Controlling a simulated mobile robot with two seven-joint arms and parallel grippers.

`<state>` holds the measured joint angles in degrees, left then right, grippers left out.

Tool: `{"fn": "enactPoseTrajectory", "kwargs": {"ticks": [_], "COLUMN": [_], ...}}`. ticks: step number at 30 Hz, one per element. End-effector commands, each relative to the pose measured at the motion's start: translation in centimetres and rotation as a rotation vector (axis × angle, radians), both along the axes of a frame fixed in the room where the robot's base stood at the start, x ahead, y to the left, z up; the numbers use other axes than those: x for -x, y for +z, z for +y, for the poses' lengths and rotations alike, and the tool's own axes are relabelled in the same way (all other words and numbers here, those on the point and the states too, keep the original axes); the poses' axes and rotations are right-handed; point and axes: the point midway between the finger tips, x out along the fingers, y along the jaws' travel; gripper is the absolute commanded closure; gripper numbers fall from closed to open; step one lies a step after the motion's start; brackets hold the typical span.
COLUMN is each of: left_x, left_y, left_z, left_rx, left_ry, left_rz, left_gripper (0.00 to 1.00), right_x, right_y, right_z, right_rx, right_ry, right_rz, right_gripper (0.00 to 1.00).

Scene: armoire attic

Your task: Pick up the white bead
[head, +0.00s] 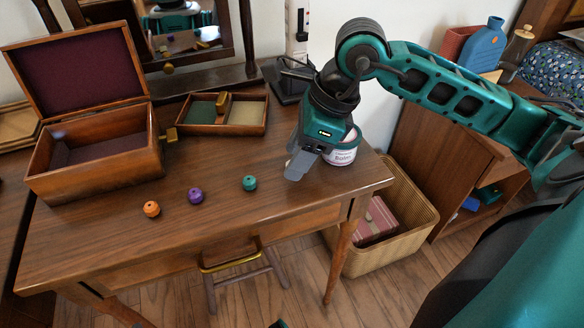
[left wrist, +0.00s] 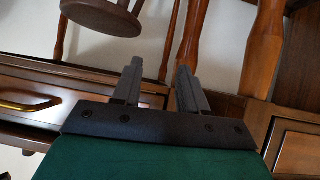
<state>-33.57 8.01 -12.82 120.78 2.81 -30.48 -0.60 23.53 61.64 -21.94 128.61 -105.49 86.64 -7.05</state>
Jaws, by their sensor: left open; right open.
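I see no white bead in either view; part of the table behind my right gripper is hidden. An orange bead (head: 151,208), a purple bead (head: 195,195) and a teal bead (head: 249,183) lie in a row on the wooden table (head: 110,215). My right gripper (head: 297,164) points down over the table's right part, to the right of the teal bead. It is open, with nothing seen between its fingers. My left gripper (left wrist: 159,78) is open and empty in the left wrist view, with furniture legs and a drawer front beyond it.
A white labelled jar (head: 343,153) stands just behind and right of my right gripper. An open wooden box (head: 95,155) and a divided tray (head: 222,114) stand at the back. A mirror (head: 170,30) rises behind them. A wicker basket (head: 395,220) is on the floor at right.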

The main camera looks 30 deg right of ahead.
Motion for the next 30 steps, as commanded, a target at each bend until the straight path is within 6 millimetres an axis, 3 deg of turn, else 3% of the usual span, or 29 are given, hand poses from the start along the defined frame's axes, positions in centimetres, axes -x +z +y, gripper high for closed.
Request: {"fn": "enactPoseTrajectory", "kwargs": {"ticks": [10, 26, 30], "left_x": [-0.09, -0.22, -0.23], "left_y": [0.18, 0.28, 0.27], "left_z": [-0.16, -0.09, -0.07], "left_rx": [0.001, -0.001, -0.001], "left_ry": [-0.005, -0.005, -0.005], "left_rz": [-0.004, -0.010, -0.010], "left_gripper": [0.57, 0.57, 0.57], "right_x": [-0.20, -0.21, -0.20], "right_y": [-0.84, -0.81, -0.80], "right_z": [0.28, 0.27, 0.26], "right_rx": [0.001, 0.001, 0.001], "right_ry": [0.000, 0.000, 0.000], "right_rz": [-0.001, -0.001, -0.001], "right_gripper": [0.49, 1.00, 1.00]}}
